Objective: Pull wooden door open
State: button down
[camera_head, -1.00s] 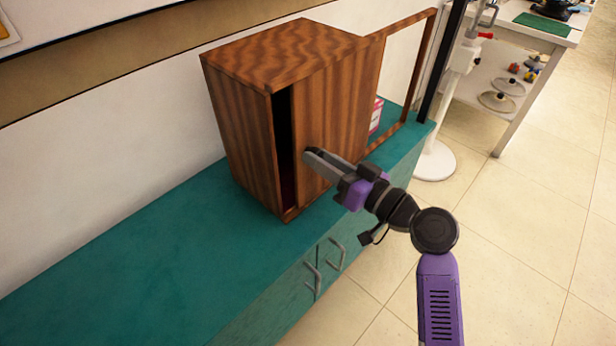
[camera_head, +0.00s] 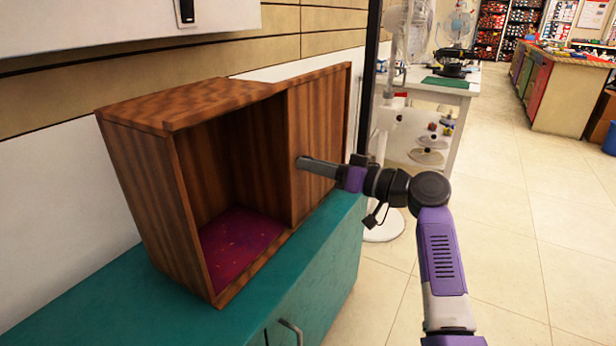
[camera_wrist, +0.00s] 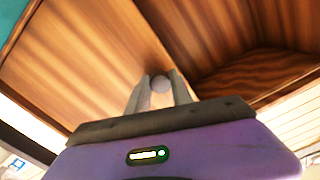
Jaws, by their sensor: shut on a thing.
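The wooden cabinet (camera_head: 150,200) stands on a teal counter. The left part of the front is wide open and shows a red-purple floor (camera_head: 240,240) inside. My gripper (camera_head: 302,163) reaches in from the right to the door's left part. In the wrist view, my gripper (camera_wrist: 161,92) has its two fingers shut on a small round grey knob (camera_wrist: 160,84) on the door (camera_wrist: 90,60). In the head view the fingers hide the knob.
The teal counter (camera_head: 100,310) has a cupboard handle (camera_head: 291,330) at its front. A dark vertical post (camera_head: 371,80) and a white stand base (camera_head: 384,228) are beyond the cabinet. A white table (camera_head: 436,90) stands behind. The tiled floor (camera_head: 540,260) at right is clear.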

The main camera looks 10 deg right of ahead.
jog(key=shift+d, duration=0.15)
jog(key=c, duration=1.1)
grip_release()
jog(key=p+v, duration=0.2)
jog(key=v, duration=0.5)
jog(key=shift+s+d, duration=0.2)
jog(key=shift+d, duration=0.1)
